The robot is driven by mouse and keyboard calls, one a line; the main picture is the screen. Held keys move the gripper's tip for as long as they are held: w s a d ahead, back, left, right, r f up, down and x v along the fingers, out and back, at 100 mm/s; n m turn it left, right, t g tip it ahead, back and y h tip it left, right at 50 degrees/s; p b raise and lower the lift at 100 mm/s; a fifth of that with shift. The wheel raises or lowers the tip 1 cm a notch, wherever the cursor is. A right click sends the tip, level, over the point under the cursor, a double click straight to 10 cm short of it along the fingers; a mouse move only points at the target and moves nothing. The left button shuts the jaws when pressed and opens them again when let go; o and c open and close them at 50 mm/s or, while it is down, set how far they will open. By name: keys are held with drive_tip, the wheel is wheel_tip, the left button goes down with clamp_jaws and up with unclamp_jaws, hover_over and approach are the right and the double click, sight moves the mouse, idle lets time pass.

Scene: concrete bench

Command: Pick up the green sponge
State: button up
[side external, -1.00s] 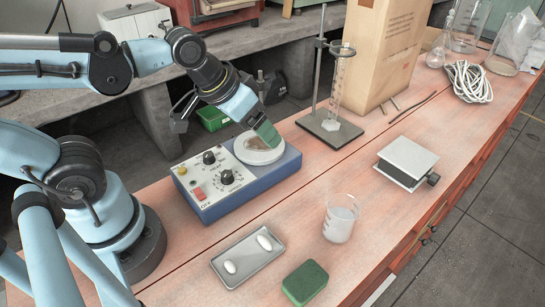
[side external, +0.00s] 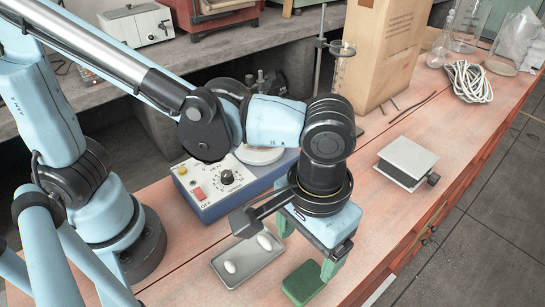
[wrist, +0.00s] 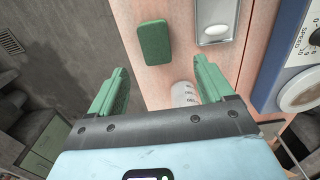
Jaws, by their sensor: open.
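The green sponge (side external: 304,284) lies flat on the bench near its front edge, right of a small metal tray. In the wrist view the sponge (wrist: 154,42) is upper centre, beyond the fingertips and fully visible. My gripper (side external: 306,246) points down with its green fingers spread and nothing between them. In the side view it is above the bench, over the tray and sponge area, with one finger partly in front of the sponge. In the wrist view my gripper (wrist: 162,72) shows both fingers apart, with the sponge between their directions.
The metal tray (side external: 250,262) holds two white oval pieces. A glass beaker (wrist: 184,94) shows between the fingers in the wrist view; my gripper hides it in the side view. A blue hotplate (side external: 212,208) stands behind. A grey lab jack (side external: 406,160) sits right, with clear bench before it.

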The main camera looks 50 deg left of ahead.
sight(306, 279)
drive_tip(key=shift+f, duration=1.95)
drive_tip(key=f, duration=0.4)
drive_tip(key=shift+d, duration=0.4)
drive_tip(key=shift+f, duration=0.6)
drive_tip(key=c, duration=1.1)
